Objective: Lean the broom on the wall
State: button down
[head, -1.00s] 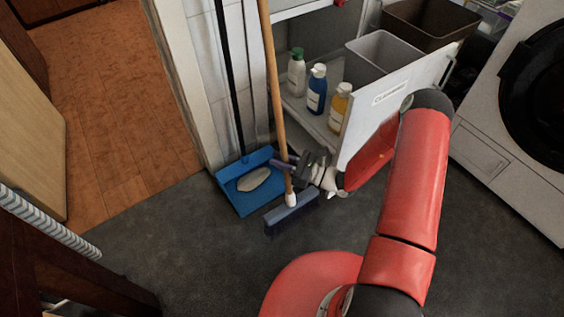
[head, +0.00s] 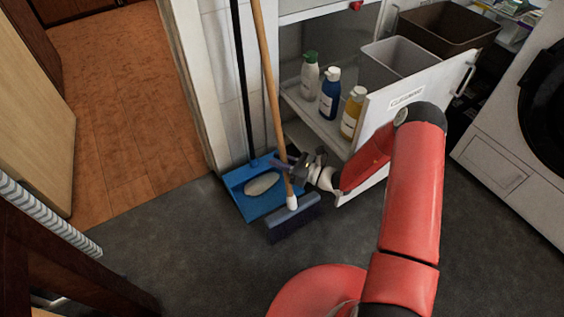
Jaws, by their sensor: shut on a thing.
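The broom has a wooden handle (head: 270,90) and a blue-grey head (head: 293,220). It stands nearly upright, its handle tilted a little to the left, and its head is at the dark floor. My gripper (head: 284,163) is shut on the lower part of the handle, just above the head; its fingertips are small and partly blurred together. The tiled wall (head: 228,85) is behind the broom to the left. Whether the handle touches the wall cannot be told, as its top end is outside the view.
A blue dustpan (head: 259,205) with a dark handle stands against the wall, holding a pale oval thing. A white washing machine (head: 500,150) is further right. Dark floor lies clear in front.

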jog(key=shift+f, duration=0.25)
dwell(0.8)
jog(key=c, duration=1.2)
grip_release()
jog(key=shift+o, duration=0.2)
jog(key=shift+f+b, duration=0.1)
jog(key=shift+b, duration=0.2)
jog(key=v, duration=0.8)
jog(key=s+r+n+g+h+p, duration=0.1)
jog(key=s+r+n+g+h, duration=0.3)
jog(key=r+n, duration=0.45)
jog(key=s+r+n+g+h+p, duration=0.1)
jog(key=s+r+n+g+h, duration=0.2)
jog(key=s+r+n+g, duration=0.55)
jog(key=s+d+r+n+t+h, duration=0.2)
jog(key=s+d+r+t+h, duration=0.1)
jog(key=r, duration=0.3)
jog(key=s+d+r+n+t+h+p, duration=0.1)
jog(key=s+d+r+n+t+h, duration=0.1)
jog(key=s+r, duration=0.4)
jog(key=s+d+r+n+t+h, duration=0.3)
jog(key=s+d+r+t+h, duration=0.1)
jog(key=d+r+t+h, duration=0.1)
notch_tip(320, 180, up, 2)
jog(key=shift+s+d+r+t, duration=0.2)
jog(key=shift+d+t, duration=0.15)
jog(key=shift+t, duration=0.3)
